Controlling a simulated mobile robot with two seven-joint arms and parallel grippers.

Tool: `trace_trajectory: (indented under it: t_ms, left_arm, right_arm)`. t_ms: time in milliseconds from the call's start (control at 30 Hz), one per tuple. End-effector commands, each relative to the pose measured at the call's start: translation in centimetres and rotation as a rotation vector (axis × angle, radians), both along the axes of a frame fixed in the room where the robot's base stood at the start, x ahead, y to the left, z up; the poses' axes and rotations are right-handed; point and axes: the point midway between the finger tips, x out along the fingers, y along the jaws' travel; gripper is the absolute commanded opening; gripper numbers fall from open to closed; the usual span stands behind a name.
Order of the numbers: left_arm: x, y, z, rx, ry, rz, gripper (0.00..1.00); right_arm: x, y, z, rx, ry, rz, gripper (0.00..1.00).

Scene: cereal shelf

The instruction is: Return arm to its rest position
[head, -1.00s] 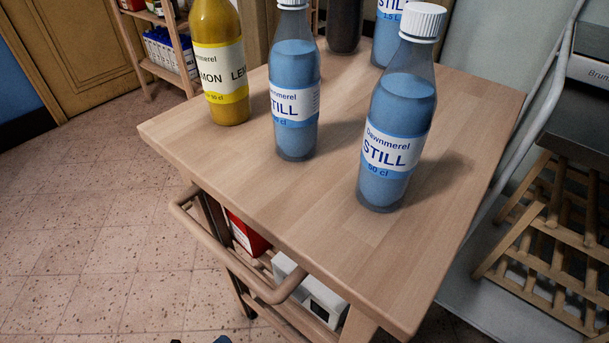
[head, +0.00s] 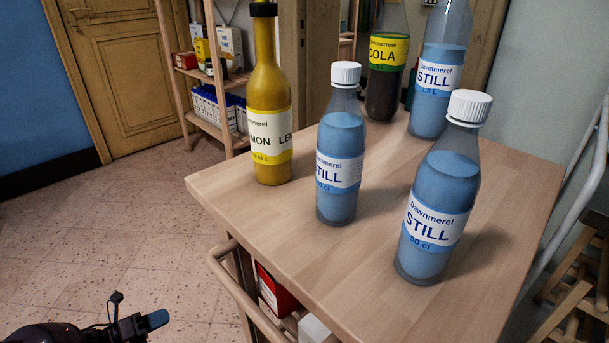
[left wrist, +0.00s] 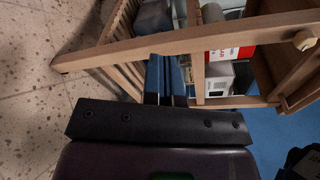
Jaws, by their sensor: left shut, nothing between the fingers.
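My left gripper (head: 157,319) shows at the bottom left of the head view, over the tiled floor and left of the wooden trolley (head: 320,245). Its blue fingers are together and hold nothing. They also show in the left wrist view (left wrist: 166,78), in front of a wooden frame with slats (left wrist: 110,52). Part of my left arm is cut off by the bottom edge. My right gripper is not in view.
On the trolley top stand a yellow lemon bottle (head: 269,115), two small STILL bottles (head: 340,175) (head: 428,235), a COLA bottle (head: 385,70) and a larger STILL bottle (head: 438,75). Red (head: 275,292) and white boxes lie below. Floor (head: 130,230) on the left is clear.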

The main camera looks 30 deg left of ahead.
Motion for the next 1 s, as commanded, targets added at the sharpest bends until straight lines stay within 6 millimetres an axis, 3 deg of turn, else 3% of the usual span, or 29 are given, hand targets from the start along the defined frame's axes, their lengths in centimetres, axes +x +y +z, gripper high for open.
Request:
trace_trajectory:
  t_ms: [67, 100, 300, 567, 767, 1000]
  left_arm:
    - [0.7, 1.8, 1.4, 0.038, -0.004, -0.012, 0.00]
    - [-0.3, 0.6, 0.6, -0.002, 0.032, -0.010, 0.00]
    - [-2.5, -2.0, -0.1, -0.119, 0.170, -0.001, 0.00]
    - [-6.7, -6.8, -0.2, -0.311, 0.410, 0.034, 0.00]
    - [-10.9, -11.5, 1.6, -0.479, 0.635, 0.101, 0.00]
    - [-15.5, -16.7, 5.8, -0.656, 0.865, 0.223, 0.00]
  right_arm:
    - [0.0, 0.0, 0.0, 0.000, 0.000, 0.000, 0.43]
    - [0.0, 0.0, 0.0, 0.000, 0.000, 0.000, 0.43]
    - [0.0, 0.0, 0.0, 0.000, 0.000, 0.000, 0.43]
    - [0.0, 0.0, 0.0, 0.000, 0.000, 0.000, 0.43]
    - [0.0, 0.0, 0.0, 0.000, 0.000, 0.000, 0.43]
    - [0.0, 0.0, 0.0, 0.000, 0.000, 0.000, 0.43]
